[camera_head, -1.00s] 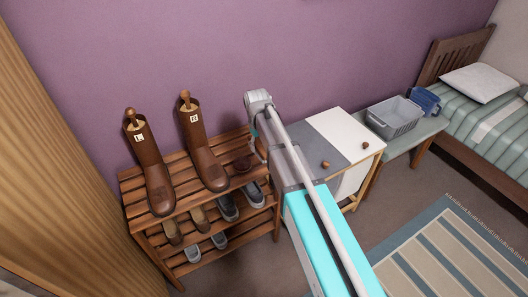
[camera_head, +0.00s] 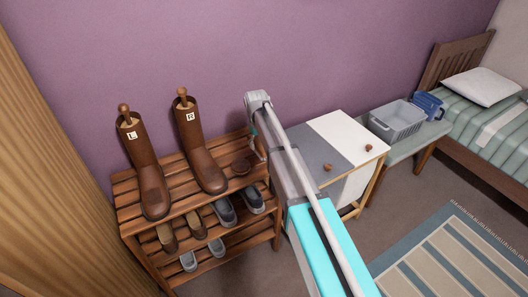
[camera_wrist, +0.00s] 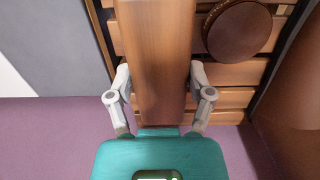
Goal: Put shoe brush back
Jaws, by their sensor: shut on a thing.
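A wooden block-shaped object, which I take to be the shoe brush (camera_wrist: 155,50), is held between the fingers of my gripper (camera_wrist: 160,85) in the wrist view. It is smooth reddish-brown wood and covers part of the slats beneath. Its underside is hidden, and I cannot tell whether it touches the rack. In the head view my arm hides the brush. The wooden shoe rack (camera_head: 190,183) is below, at the right end of its top shelf. A round dark-brown thing (camera_wrist: 238,30) lies on the slats beside the brush; it also shows in the head view (camera_head: 241,165).
Two tall brown boots, marked L (camera_head: 148,170) and R (camera_head: 203,150), stand on the top shelf. Several shoes (camera_head: 225,212) are below. A grey-and-white cabinet (camera_head: 335,135) stands right of the rack. A bench (camera_head: 421,140) holds a grey basket (camera_head: 397,119). A purple wall is behind.

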